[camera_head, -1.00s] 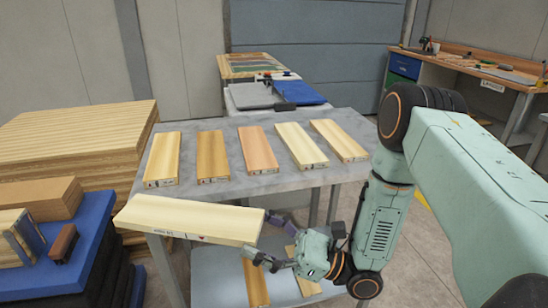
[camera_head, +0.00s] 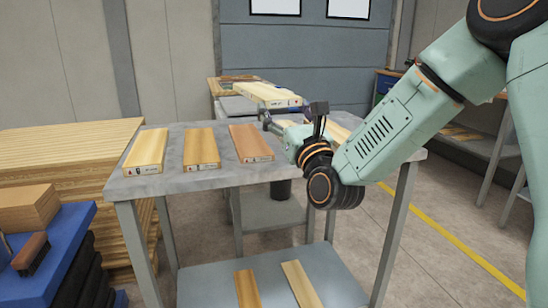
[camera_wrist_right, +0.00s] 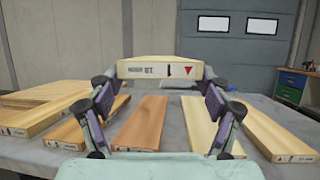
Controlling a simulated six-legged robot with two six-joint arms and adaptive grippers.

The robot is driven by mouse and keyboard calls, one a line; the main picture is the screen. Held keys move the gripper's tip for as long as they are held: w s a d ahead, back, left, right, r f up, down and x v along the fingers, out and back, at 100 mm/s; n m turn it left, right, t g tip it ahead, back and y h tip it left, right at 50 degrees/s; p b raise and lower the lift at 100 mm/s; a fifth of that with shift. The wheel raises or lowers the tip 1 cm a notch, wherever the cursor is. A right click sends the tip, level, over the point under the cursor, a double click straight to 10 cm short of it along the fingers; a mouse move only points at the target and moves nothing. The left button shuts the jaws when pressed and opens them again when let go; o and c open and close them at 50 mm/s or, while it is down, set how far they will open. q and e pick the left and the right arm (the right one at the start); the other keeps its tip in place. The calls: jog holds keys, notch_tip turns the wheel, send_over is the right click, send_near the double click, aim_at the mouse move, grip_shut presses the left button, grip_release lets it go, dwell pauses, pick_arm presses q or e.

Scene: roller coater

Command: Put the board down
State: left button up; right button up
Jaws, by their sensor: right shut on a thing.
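My right gripper (camera_head: 268,118) is shut on a pale board (camera_head: 267,95) and holds it raised over the far side of the grey table (camera_head: 210,178). In the right wrist view the gripper (camera_wrist_right: 160,84) has a finger at each side of the board (camera_wrist_right: 159,70), whose labelled end faces the camera. Below it, several boards lie side by side on the table: a yellow one (camera_head: 146,150), a tan one (camera_head: 201,148) and a reddish one (camera_head: 250,142). A pale one (camera_head: 335,130) is partly hidden behind my arm. My left gripper is out of view.
Two boards (camera_head: 247,289) lie on the table's lower shelf. A tall wood stack (camera_head: 60,150) and a blue-topped stack (camera_head: 70,235) with a brush (camera_head: 31,252) stand at the left. Another bench (camera_head: 232,84) is behind the table.

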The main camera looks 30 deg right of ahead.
jog(key=f+h, duration=0.1)
jog(key=f, duration=0.1)
jog(key=d+f+m+b, duration=0.1)
jog(key=f, duration=0.2)
jog(key=d+f+h+b, duration=0.1)
jog(key=f, duration=0.1)
jog(key=shift+w+f+h, duration=0.15)
jog(key=shift+f+h, duration=0.1)
jog(key=shift+h, duration=0.05)
jog(key=shift+d+f, duration=0.15)
jog(key=shift+f, duration=0.3)
notch_tip(320, 180, down, 3)
jog(key=shift+b, duration=0.9)
jog(key=shift+w+f, duration=0.1)
jog(key=shift+f, duration=0.15)
